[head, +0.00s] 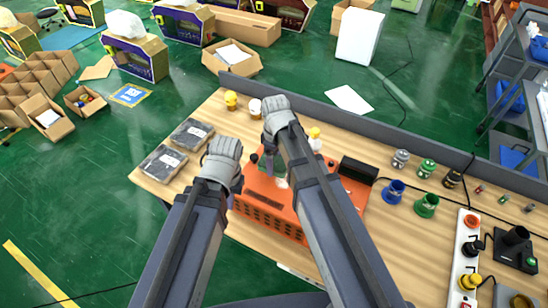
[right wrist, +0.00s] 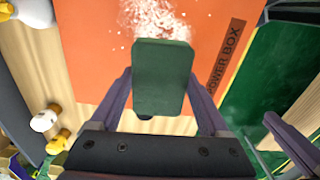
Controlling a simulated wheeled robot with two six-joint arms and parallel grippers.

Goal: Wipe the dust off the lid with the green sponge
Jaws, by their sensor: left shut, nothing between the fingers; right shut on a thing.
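The orange box lid marked POWER BOX (head: 258,192) lies on the wooden table, partly hidden by my arms. It fills the upper part of the right wrist view (right wrist: 90,45). A patch of white dust (right wrist: 155,18) spreads on the lid just beyond the green sponge (right wrist: 163,78); some dust also shows in the head view (head: 281,183). My right gripper (head: 268,152) is shut on the sponge, with a finger on either side, over the lid. Whether the sponge touches the lid is unclear. My left gripper (head: 236,182) is shut and empty beside the lid's left side.
Two dark packs (head: 163,164) lie at the table's left end. Yellow and white bottles (head: 231,99) stand behind the lid. A black block (head: 358,170), blue and green cups (head: 426,205) and a white power strip (head: 466,245) are to the right. A grey rail (head: 370,122) edges the back.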

